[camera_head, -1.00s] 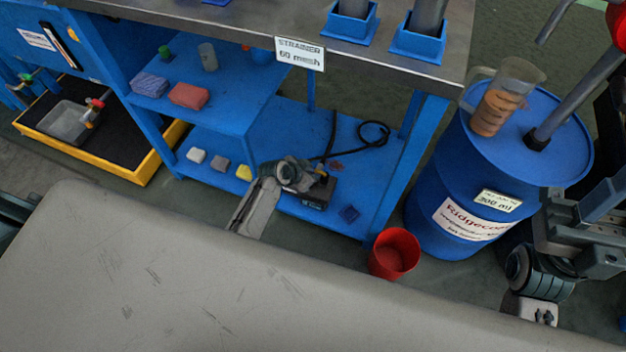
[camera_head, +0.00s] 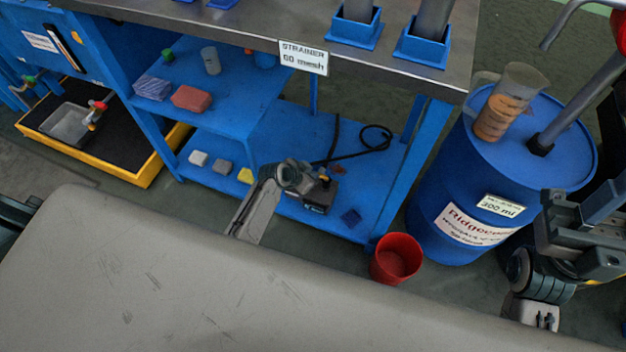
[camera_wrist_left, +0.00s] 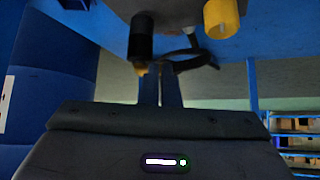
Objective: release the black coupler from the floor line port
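The black coupler (camera_wrist_left: 142,38) shows in the left wrist view with a brass-coloured tip, attached to a dark block that hangs from the top of that picture. A yellow knob (camera_wrist_left: 221,18) is on the same block. My left gripper (camera_wrist_left: 160,64) has its two fingers close together with only a thin slit between them. Its tips appear close to the coupler, slightly to its right; contact cannot be told. In the head view the dark box (camera_head: 318,198) stands on the lower shelf, partly hidden by my left wrist.
The blue lower shelf (camera_head: 290,130) carries a black hose (camera_head: 372,140) behind the box. A red bucket (camera_head: 398,258) stands on the floor in front. A blue drum (camera_head: 470,185) stands at right, a yellow-rimmed tray (camera_head: 130,178) at left. Shelf posts flank the work area.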

